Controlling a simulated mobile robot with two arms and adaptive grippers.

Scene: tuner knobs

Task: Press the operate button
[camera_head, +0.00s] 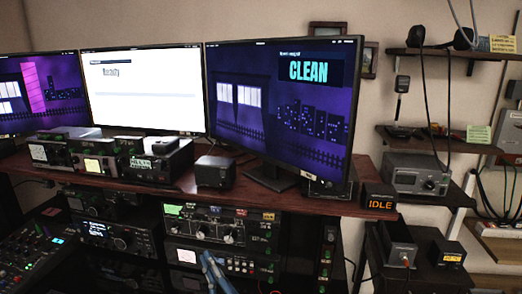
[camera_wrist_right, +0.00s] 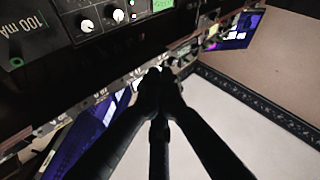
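A black tuner unit (camera_head: 218,226) with pale knobs, a green-lit meter and small lit labels sits in the rack under the desk. An amber-lit label (camera_head: 268,216) is at its upper right; its text is too small to read, so I cannot tell which button is operate. My right gripper (camera_head: 210,262) shows at the bottom centre, in front of the lower rack units. In the right wrist view its dark fingertips (camera_wrist_right: 160,76) are together with nothing visible between them. A panel with knobs (camera_wrist_right: 102,17) and a "100 mA" meter (camera_wrist_right: 22,40) is close beyond them. My left gripper is out of view.
The wooden desk top (camera_head: 345,208) overhangs the rack. It carries monitors (camera_head: 285,100), small radios (camera_head: 160,162) and a dark box (camera_head: 214,172). Shelves with equipment (camera_head: 415,175) are on the right.

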